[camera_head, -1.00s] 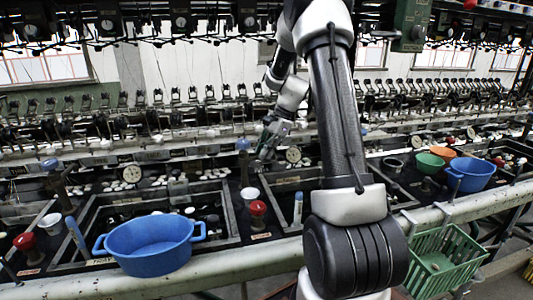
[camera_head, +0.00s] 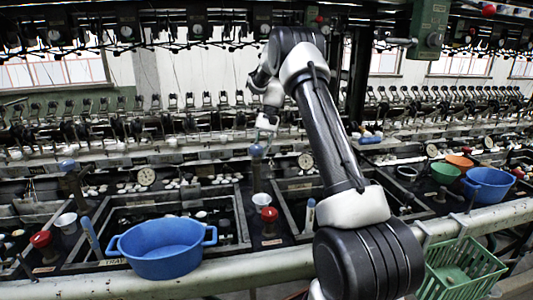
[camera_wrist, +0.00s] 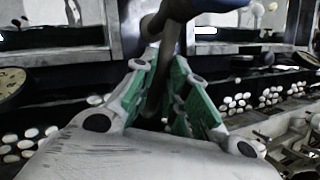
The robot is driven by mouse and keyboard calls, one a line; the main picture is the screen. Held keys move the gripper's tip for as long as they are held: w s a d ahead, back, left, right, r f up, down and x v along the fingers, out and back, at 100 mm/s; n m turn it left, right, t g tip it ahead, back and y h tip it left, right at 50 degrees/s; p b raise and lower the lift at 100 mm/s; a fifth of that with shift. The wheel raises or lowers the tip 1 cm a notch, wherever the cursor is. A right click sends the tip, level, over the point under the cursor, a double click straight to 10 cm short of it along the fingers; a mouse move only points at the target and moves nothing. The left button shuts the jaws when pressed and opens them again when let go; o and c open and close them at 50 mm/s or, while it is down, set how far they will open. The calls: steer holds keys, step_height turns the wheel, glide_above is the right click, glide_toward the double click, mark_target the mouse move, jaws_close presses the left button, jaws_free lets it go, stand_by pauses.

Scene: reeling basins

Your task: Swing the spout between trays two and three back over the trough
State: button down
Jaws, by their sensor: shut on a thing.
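The spout is a dark pipe topped by a blue knob (camera_head: 256,150). It stands behind the divider between the tray under the large blue basin and the tray to its right. My gripper (camera_head: 267,128) reaches down at this spout from above. In the wrist view its green-padded fingers (camera_wrist: 160,75) are shut on the dark upright pipe (camera_wrist: 168,45). In the head view my arm hides part of the tray to the right, and the spout's exact direction is unclear.
A blue basin (camera_head: 162,247) sits at the front left. A red knob (camera_head: 269,215) and a white cup (camera_head: 262,201) stand below the spout. Another blue-knobbed spout (camera_head: 67,165) is farther left. A round gauge (camera_head: 306,161) stands right of the spout. A green basket (camera_head: 462,270) hangs at the front right.

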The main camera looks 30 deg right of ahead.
steer(key=shift+w+a+n+g+h, duration=0.3)
steer(key=shift+a+n, duration=0.3)
steer(key=shift+n, duration=0.35)
steer(key=shift+w+a+n+g+h, duration=0.2)
steer(key=shift+w+a+n+g, duration=0.3)
steer(key=shift+n, duration=0.45)
steer(key=shift+s+a, duration=0.1)
steer(key=c, duration=1.4)
jaws_free()
steer(key=shift+r, duration=0.1)
steer(key=v, duration=1.1)
steer(key=shift+r, duration=0.4)
